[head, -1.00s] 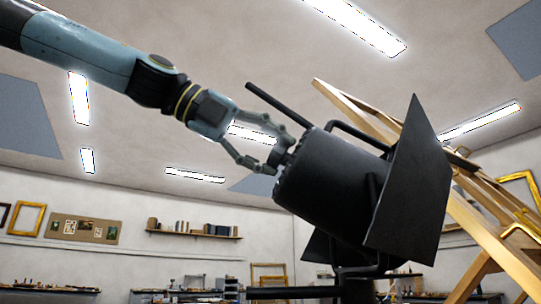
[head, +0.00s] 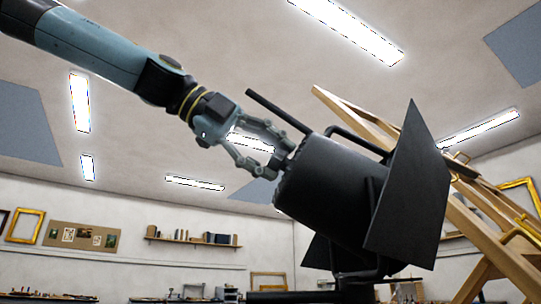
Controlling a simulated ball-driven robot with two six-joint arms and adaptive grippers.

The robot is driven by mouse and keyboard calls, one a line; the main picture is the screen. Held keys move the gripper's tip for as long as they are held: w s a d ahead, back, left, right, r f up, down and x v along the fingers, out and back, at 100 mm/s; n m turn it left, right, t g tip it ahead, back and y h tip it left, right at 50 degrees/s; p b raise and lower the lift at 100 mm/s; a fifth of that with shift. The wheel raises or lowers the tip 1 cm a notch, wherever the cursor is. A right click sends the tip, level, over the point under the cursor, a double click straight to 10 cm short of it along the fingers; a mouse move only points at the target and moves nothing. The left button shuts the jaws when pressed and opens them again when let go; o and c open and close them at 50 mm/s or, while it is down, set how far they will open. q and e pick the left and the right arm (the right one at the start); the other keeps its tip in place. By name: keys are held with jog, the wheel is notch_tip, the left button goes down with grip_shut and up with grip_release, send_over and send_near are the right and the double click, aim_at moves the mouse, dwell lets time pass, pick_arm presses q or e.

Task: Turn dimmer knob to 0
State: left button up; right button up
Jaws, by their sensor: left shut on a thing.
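A black stage lamp (head: 325,190) with flat barn-door flaps hangs in the middle of the head view, tilted, its back end facing up and left. The dimmer knob (head: 281,165) is a small dark piece on that back end, mostly covered by fingers. My left gripper (head: 283,154) comes in from the upper left and is shut on the knob, one finger on each side of it. The knob's scale and pointer cannot be read from here. My right gripper is not in view.
A black bar (head: 278,110) sticks out above the lamp, close to my left fingers. A wooden easel (head: 480,215) stands behind the lamp on the right. A wall shelf (head: 193,240) and picture frames are far back.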

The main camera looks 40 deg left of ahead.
pick_arm(q)
jog(key=o, duration=1.1)
jog(key=shift+o, duration=0.2)
jog(key=shift+s+a+r, duration=0.15)
jog(key=shift+s+r, duration=0.05)
jog(key=shift+s, duration=0.05)
jog(key=v, duration=1.1)
jog(key=shift+s+a, duration=0.1)
jog(key=shift+s, duration=0.05)
